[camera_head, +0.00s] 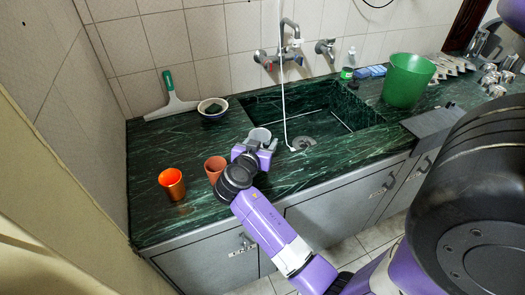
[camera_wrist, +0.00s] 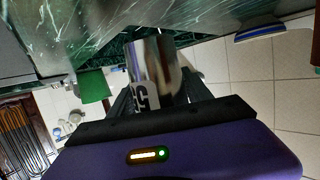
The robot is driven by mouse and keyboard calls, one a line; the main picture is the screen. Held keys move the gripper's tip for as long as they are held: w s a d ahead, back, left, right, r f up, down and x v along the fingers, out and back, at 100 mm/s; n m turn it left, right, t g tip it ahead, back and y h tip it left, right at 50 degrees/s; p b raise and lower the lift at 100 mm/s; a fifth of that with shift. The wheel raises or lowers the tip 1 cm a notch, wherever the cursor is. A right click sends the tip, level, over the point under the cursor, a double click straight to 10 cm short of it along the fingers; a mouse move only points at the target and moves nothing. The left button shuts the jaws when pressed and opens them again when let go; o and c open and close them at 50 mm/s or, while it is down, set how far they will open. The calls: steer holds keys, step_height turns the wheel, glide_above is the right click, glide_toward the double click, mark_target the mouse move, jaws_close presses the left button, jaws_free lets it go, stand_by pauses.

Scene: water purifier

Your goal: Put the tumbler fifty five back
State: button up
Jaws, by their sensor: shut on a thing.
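The tumbler (camera_wrist: 150,65) is shiny and silver, with dark digits that look like "55" partly showing in the wrist view. My gripper (camera_wrist: 155,98) is shut on it, with a finger on each side. In the head view, the grey tumbler (camera_head: 260,134) is held by my gripper (camera_head: 262,146) over the dark green counter (camera_head: 140,222), near the front left corner of the sink (camera_head: 318,128). The wrist view is tilted, and the gripper body hides part of the tumbler. I cannot tell whether it touches the counter.
An orange cup (camera_head: 172,186) and a terracotta cup (camera_head: 213,168) stand left of my gripper. A bowl (camera_head: 213,108) and a green-handled squeegee (camera_head: 171,100) are at the back left. A green bucket (camera_head: 407,82) stands right of the sink. The back left counter has free room.

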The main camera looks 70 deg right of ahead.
steer(key=shift+f, duration=2)
steer(key=shift+f, duration=0.2)
steer(key=o, duration=1.5)
steer(key=shift+r, duration=0.1)
steer(key=shift+r, duration=0.2)
steer(key=b+v, duration=0.2)
steer(key=v, duration=1)
steer(key=shift+f, duration=0.1)
